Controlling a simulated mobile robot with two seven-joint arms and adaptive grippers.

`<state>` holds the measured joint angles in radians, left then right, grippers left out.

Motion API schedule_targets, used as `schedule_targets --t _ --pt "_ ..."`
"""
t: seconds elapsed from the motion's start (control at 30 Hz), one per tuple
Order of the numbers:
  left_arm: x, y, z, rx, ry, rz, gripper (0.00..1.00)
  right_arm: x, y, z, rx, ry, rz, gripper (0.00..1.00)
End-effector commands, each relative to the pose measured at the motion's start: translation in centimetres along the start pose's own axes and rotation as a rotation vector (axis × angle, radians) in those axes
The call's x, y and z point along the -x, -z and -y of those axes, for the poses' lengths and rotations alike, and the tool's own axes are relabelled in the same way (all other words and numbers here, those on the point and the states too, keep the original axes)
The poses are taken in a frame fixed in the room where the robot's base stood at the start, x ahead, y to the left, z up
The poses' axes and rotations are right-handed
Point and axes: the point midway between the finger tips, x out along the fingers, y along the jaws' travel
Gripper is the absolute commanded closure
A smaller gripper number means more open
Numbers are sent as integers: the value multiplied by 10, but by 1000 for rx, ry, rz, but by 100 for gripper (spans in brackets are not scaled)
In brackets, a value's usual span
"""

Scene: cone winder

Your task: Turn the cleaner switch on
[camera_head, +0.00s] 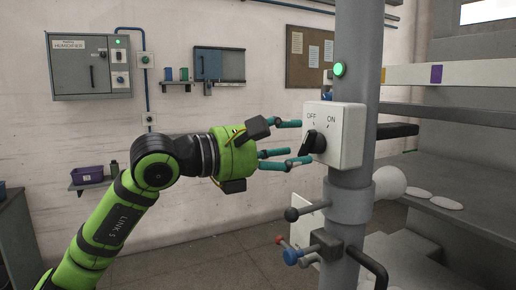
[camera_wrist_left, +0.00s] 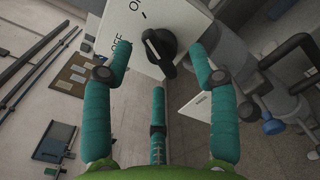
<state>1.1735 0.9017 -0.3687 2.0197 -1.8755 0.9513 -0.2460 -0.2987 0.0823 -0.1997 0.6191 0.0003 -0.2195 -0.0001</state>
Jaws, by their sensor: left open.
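The cleaner switch is a black knob (camera_head: 313,142) on a white box (camera_head: 347,138) fixed to a grey post, with OFF and ON printed above it. The knob (camera_wrist_left: 160,48) also shows in the left wrist view; I cannot tell for sure which mark it points at. My left gripper (camera_head: 297,142) is open, its teal fingers reaching toward the box from the left. In the left wrist view the knob lies ahead between the spread fingertips (camera_wrist_left: 160,62). Whether any finger touches the knob or box is unclear. My right gripper is not in view.
A lit green lamp (camera_head: 339,69) sits on the post (camera_head: 357,55) above the box. A black ball-ended lever (camera_head: 292,214) and small red and blue knobs are below. Machine shelves stand at right. A grey humidifier cabinet (camera_head: 80,75) hangs on the far wall.

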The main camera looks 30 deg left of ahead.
Motion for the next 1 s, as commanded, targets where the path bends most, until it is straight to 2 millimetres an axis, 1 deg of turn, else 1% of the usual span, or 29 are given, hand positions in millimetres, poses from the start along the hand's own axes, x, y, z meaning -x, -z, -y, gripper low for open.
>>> schedule_targets --t 0.03,0.2,0.3,0.4,0.57,1.0 --pt "13 1 0 -4 -3 -5 41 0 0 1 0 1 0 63" --pt "50 1 -1 -3 -4 -5 41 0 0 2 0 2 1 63" --pt "65 1 0 -3 -2 -5 41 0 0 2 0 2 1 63" --pt "76 0 0 -2 -2 -1 41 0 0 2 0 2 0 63" --pt "83 -1 1 -3 0 1 41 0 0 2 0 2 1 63" --pt "83 -2 1 -3 0 2 41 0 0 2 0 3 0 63"
